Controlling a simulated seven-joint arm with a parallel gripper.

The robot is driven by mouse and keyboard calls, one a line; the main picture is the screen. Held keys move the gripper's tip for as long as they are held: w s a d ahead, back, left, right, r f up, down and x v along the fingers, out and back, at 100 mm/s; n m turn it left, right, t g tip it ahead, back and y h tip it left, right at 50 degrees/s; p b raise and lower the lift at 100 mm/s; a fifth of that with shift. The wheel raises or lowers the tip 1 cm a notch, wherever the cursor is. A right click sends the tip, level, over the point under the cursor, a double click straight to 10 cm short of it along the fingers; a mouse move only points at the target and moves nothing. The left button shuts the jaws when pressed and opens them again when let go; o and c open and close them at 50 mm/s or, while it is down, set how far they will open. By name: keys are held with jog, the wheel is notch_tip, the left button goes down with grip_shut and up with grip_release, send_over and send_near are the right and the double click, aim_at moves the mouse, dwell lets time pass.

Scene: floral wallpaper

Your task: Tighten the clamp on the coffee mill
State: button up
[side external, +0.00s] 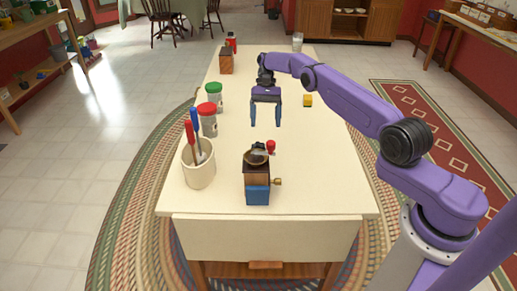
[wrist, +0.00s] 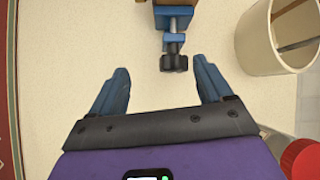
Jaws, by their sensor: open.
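The coffee mill (side external: 257,172) stands upright near the front edge of the cream table, with a wooden body, blue lower part and red-knobbed crank on top. In the wrist view, the blue clamp (wrist: 173,20) shows at the top edge, with its black screw knob (wrist: 174,62) pointing toward my gripper. That knob is hidden behind the mill in the side view. My gripper (side external: 266,121) is open and empty behind the mill. In the wrist view, my gripper (wrist: 163,82) has its blue fingers spread left and right of the knob's line, not touching it.
A cream crock (side external: 199,168) with red- and blue-handled tools stands left of the mill. A red-lidded jar (side external: 208,123) and green-lidded jar (side external: 215,97) stand behind it. The table's right side is mostly clear.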

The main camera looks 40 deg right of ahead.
jog(key=s+d+r+n+t+y, duration=0.1)
jog(key=s+d+t+y, duration=0.3)
jog(key=d+t, duration=0.2)
jog(key=s+d+r+t+y, duration=0.1)
jog(key=s+d+t+y, duration=0.2)
jog(key=d+t+y, duration=0.25)
jog(key=shift+h, duration=0.25)
notch_tip(320, 180, down, 9)
jog(key=shift+w+a+r, duration=0.1)
jog(key=shift+w+a, duration=0.05)
jog(key=x, duration=1.6)
jog(key=shift+a, duration=0.4)
jog(key=c, duration=1)
